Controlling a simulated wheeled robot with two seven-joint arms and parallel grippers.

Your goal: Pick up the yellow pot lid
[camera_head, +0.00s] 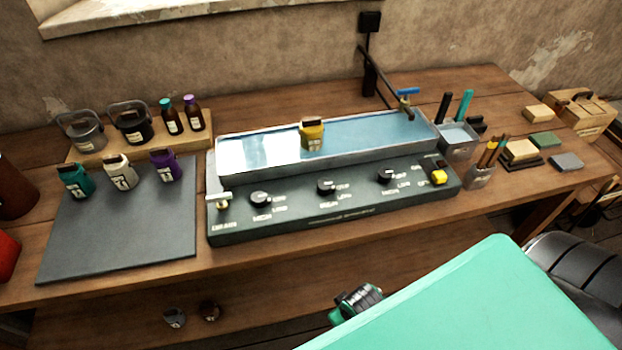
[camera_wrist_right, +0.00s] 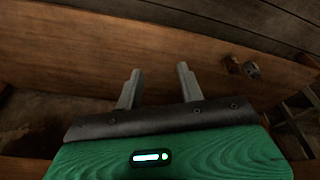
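The yellow pot (camera_head: 312,135) stands upright in the long metal tray, near its middle. A dark reddish-brown piece that looks like its lid (camera_head: 313,121) sits on top of it. The pot does not show in the right wrist view. My right gripper (camera_wrist_right: 157,72) is open and empty, with its two fingers apart in front of the wooden bench side. In the head view a black and green part (camera_head: 357,300) of what looks like my right arm shows below the bench's front edge, well away from the pot. My left gripper is not in view.
The metal tray (camera_head: 228,171) stands behind a dark control panel (camera_head: 330,207) with knobs. Teal, white and purple pots stand on a dark mat (camera_head: 120,235) at left. A blue-handled tap (camera_head: 408,92) and tool holders stand at right. Two small round things (camera_head: 175,317) show below the bench top.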

